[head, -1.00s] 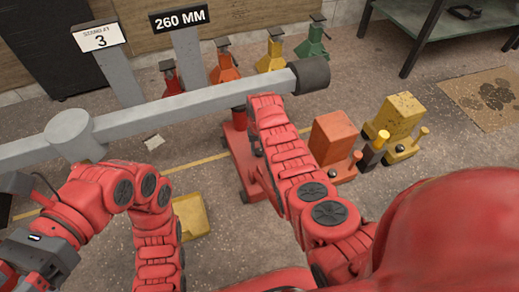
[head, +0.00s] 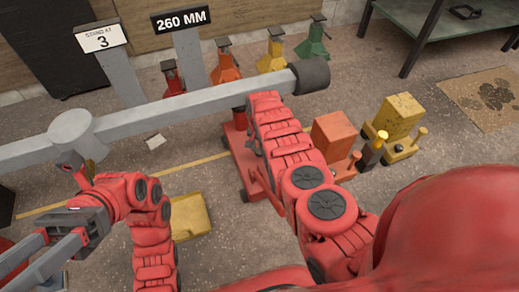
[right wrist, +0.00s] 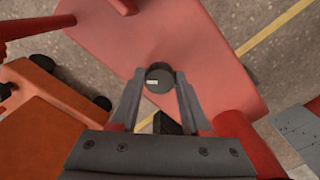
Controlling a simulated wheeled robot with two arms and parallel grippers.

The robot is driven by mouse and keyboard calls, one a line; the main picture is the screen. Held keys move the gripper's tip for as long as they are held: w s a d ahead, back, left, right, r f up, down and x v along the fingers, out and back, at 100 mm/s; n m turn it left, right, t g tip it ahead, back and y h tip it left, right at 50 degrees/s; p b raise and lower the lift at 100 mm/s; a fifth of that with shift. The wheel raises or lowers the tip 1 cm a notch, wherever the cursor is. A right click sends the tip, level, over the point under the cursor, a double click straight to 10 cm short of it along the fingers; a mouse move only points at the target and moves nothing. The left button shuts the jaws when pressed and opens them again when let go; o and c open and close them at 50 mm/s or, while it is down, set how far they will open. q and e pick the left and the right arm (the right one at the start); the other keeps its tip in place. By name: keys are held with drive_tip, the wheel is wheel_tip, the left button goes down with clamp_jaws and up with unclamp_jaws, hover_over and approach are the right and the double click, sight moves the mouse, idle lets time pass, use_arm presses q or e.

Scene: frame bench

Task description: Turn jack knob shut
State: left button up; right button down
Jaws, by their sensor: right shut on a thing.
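The red jack (head: 238,165) stands under the grey beam (head: 180,107), partly hidden behind my right forearm. In the right wrist view the jack's red base (right wrist: 205,55) spreads below a dark round knob (right wrist: 159,78) with a small white mark. My right gripper (right wrist: 160,90) is shut on the knob, one grey finger on each side. In the head view this gripper is hidden by its arm and the beam. My left gripper (head: 32,256) is at the lower left, its two grey fingers apart and empty, away from the jack.
An orange block-shaped unit (head: 333,135) and a yellow one (head: 398,115) stand right of my right arm. Several coloured stands line the wall. A yellow piece (head: 190,214) lies on the floor. Signs read "260 MM" (head: 181,19) and "3" (head: 101,37).

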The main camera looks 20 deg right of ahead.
drive_tip(key=m, duration=0.4)
drive_tip(key=shift+b, duration=0.4)
use_arm(q)
drive_tip(key=s+a+f+m+t+y, duration=0.1)
drive_tip(key=s+a+m+t+y, duration=0.1)
drive_tip(key=s+a+t, duration=0.2)
drive_tip(key=shift+s+a+f+t+b, duration=0.4)
drive_tip(key=shift+s+t, duration=0.1)
drive_tip(key=shift+t, duration=0.6)
use_arm(e)
drive_tip(key=shift+w+m, duration=0.15)
drive_tip(key=shift+m, duration=1.95)
drive_tip(key=shift+c, duration=1.9)
unclamp_jaws()
